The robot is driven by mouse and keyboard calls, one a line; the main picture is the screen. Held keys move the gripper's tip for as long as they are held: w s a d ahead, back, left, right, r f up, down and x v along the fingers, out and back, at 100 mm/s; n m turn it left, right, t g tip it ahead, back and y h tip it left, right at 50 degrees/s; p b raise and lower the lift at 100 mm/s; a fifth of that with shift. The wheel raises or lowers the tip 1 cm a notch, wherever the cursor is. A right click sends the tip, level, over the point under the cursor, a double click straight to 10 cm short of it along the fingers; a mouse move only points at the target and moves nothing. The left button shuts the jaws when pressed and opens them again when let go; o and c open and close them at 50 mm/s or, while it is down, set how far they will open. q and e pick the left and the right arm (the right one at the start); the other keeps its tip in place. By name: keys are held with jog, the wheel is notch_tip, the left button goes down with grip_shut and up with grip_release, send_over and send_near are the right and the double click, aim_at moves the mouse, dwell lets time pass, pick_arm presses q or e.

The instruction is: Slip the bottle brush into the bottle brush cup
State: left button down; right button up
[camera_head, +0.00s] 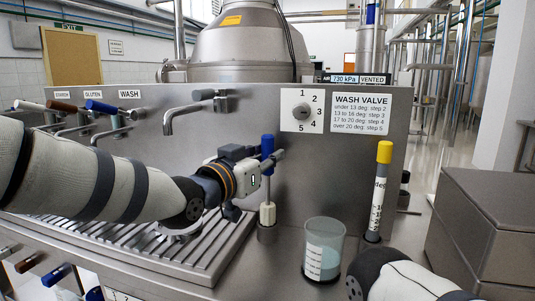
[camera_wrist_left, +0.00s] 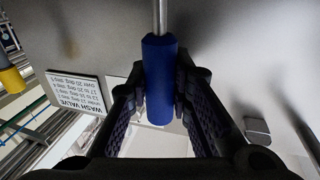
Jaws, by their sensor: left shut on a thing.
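The bottle brush has a blue handle (camera_head: 267,146), a thin metal rod and a pale bristle head (camera_head: 267,214) pointing down. My left gripper (camera_head: 268,156) is shut on the blue handle, which also shows between its fingers in the left wrist view (camera_wrist_left: 160,80). The brush hangs about upright. The bottle brush cup (camera_head: 267,235) is a small metal cup on the counter right under the bristle head. The head's lower end meets the cup's rim in the picture; I cannot tell whether it is inside. My right gripper is out of view.
A clear beaker (camera_head: 323,249) with pale liquid stands right of the cup. A yellow-capped tube (camera_head: 379,192) stands upright farther right. A ribbed drain tray (camera_head: 165,245) lies left, below a tap (camera_head: 195,110). A panel with a wash valve dial (camera_head: 302,112) rises behind.

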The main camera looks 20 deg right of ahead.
pick_arm(q)
jog(key=shift+f, duration=1.05)
jog(key=c, duration=1.4)
grip_release()
jog(key=shift+r, duration=0.1)
jog(key=shift+o, duration=0.2)
